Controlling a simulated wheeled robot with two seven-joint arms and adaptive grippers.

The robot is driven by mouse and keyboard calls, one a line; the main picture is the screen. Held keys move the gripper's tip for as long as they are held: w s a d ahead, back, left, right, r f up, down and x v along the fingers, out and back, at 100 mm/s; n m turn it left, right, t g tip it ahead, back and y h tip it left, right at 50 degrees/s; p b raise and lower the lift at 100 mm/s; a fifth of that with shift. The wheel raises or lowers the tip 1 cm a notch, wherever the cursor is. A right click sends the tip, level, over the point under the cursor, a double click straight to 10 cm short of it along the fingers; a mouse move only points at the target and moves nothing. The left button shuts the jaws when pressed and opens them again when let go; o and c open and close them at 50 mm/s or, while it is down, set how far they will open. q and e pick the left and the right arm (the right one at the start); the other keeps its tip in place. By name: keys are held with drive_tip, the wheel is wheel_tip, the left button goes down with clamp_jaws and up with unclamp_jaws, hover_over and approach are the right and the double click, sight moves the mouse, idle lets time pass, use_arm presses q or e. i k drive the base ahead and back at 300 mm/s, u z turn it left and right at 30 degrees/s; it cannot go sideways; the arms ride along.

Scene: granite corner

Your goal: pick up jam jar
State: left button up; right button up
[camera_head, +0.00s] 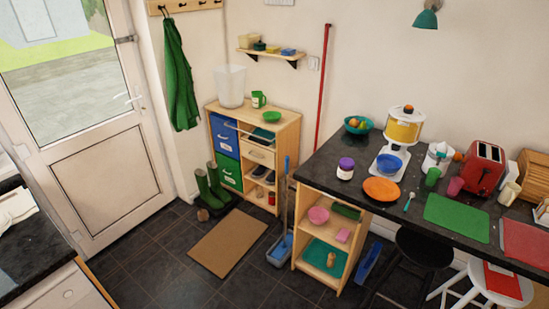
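The jam jar (345,169), dark with a purple lid and a pale label, stands upright on the dark granite counter (330,154) near its left end. An orange plate (381,189) lies just right of it and a little nearer. Neither of my grippers shows in the head view, and nothing is seen touching the jar.
A mop and blue bucket (280,251) stand left of the counter's shelves.

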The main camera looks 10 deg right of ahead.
sight(344, 174)
drive_tip(key=u, duration=0.7)
drive_tip(key=i, duration=1.95)
drive_tip(key=z, duration=0.65)
drive_tip(key=i, duration=0.8)
drive_tip(key=z, duration=0.95)
